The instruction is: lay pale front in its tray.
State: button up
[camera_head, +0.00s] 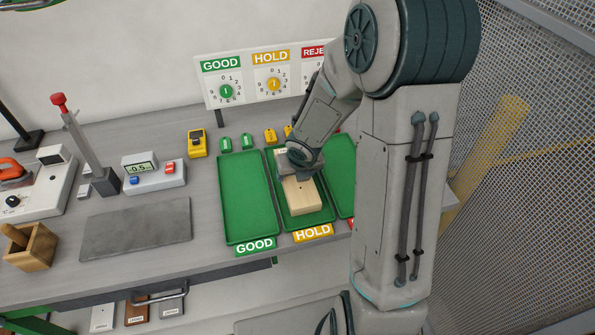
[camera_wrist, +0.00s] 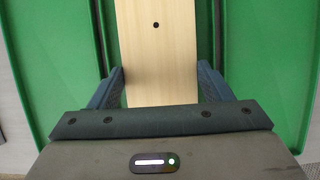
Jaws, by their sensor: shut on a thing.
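The pale front (camera_head: 301,196) is a light wooden board with a small dark hole. In the head view it is in the middle green tray (camera_head: 320,216), the one labelled HOLD. My gripper (camera_wrist: 160,85) is shut on the near part of the board in the wrist view, with a finger against each long side. The board (camera_wrist: 157,45) runs lengthwise between green tray walls there. I cannot tell whether its underside touches the tray floor.
The GOOD tray (camera_head: 247,205) on the left is empty. The right tray (camera_head: 342,170) is partly hidden by my arm. A dial panel (camera_head: 240,88) stands behind. A grey mat (camera_head: 135,229) lies to the left. A mesh fence (camera_head: 535,180) is at the right.

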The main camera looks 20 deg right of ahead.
jog(key=o, duration=1.3)
jog(key=shift+p+v, duration=3.65)
jog(key=shift+v, duration=3.2)
jog(key=shift+s, duration=0.1)
